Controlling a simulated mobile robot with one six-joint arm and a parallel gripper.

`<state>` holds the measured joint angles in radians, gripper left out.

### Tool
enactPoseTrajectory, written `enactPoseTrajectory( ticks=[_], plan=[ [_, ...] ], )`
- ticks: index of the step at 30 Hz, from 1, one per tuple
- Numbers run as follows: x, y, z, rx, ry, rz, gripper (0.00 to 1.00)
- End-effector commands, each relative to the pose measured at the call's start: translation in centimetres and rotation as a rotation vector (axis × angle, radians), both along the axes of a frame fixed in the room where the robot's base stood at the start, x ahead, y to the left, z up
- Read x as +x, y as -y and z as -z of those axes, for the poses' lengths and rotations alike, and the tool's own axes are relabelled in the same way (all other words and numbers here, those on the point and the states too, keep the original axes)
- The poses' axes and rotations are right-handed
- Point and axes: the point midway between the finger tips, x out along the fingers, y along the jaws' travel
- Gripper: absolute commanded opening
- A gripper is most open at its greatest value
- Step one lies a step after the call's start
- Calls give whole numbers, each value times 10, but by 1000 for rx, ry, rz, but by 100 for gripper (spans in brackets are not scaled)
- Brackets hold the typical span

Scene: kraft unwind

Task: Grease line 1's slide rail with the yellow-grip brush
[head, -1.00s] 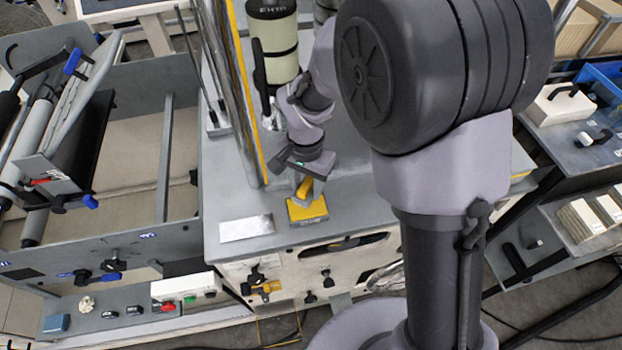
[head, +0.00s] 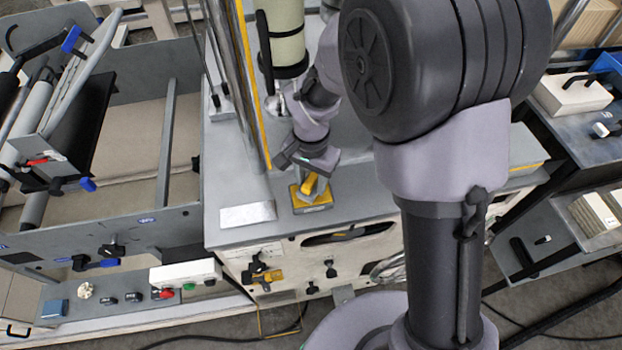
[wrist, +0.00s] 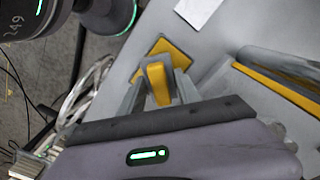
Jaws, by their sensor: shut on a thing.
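My gripper (wrist: 158,88) is shut on a yellow grip (wrist: 156,76), which I take to be the brush's; no bristles show. In the head view my gripper (head: 310,186) reaches down to the same yellow grip (head: 309,182) near the front edge of the grey machine top. Just beneath is a yellow-edged block or holder (head: 314,208), also seen in the wrist view (wrist: 176,54). I cannot tell whether the grip is still seated in it. A tall shiny rail (head: 232,80) with a yellow strip rises left of my gripper. I see no line number on it.
A bare metal plate (head: 248,215) lies left of the block. A cream canister (head: 284,35) stands behind my gripper. A roller frame (head: 70,100) is at the left, and a cart with a white box (head: 572,95) at the right. The front panel (head: 300,260) carries several knobs.

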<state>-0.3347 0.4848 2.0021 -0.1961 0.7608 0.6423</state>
Motion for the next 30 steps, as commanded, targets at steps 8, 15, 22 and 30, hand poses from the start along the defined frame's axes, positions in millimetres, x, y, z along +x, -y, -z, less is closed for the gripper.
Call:
enactPoseTrajectory(
  ticks=[8, 15, 22, 30],
  plan=[
    [0, 0, 4, 0, 0, 0, 7],
    [0, 0, 6, 0, 0, 0, 7],
    [0, 0, 9, 0, 0, 0, 7],
    [0, 0, 10, 0, 0, 0, 7]
  ],
)
